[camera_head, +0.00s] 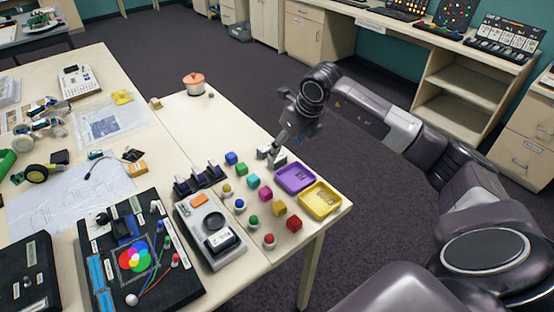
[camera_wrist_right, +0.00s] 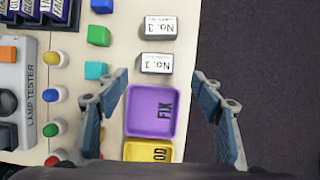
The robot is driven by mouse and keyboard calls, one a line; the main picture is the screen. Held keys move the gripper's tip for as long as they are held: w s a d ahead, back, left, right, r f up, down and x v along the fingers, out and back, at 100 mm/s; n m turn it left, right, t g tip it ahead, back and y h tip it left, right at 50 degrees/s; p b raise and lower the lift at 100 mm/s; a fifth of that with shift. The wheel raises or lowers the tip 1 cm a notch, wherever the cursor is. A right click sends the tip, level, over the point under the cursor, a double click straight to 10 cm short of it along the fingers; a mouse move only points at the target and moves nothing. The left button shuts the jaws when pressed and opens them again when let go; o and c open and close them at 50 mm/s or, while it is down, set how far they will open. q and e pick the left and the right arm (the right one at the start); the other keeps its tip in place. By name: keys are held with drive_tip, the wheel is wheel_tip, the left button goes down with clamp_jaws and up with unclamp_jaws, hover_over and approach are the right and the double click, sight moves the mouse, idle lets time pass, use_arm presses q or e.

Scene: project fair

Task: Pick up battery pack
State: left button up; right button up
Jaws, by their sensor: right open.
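I cannot tell for sure which thing is the battery pack. Two small grey-white boxes, marked No. 3 (camera_wrist_right: 158,28) and No. 1 (camera_wrist_right: 155,63), lie on the table in the right wrist view. In the head view my right gripper (camera_head: 272,152) partly hides them. My left gripper is out of view.
A purple tray (camera_head: 280,186) and a yellow tray (camera_head: 322,211) sit at the table's right edge. Coloured cubes (camera_head: 265,195) and round-topped lamps (camera_head: 239,205) stand left of them. The grey lamp tester (camera_head: 190,222) is farther left. Open floor lies beyond the edge.

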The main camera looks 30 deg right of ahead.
sight(279, 158)
drive_tip(key=shift+w+a+f+p, duration=0.2)
drive_tip(key=shift+w+f+p, duration=0.2)
drive_tip(key=shift+f, duration=0.15)
drive_tip(key=shift+w+a+f+p, duration=0.15)
drive_tip(key=shift+w+f+p, duration=0.2)
drive_tip(key=shift+f, duration=0.15)
drive_tip(key=x, duration=0.3)
drive_tip(key=shift+r, duration=0.1)
drive_tip(key=c, duration=1.3)
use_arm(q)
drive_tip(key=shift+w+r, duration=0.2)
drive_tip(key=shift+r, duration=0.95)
use_arm(e)
drive_tip(key=shift+o, duration=0.2)
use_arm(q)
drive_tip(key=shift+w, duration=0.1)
use_arm(e)
drive_tip(key=shift+r, duration=0.1)
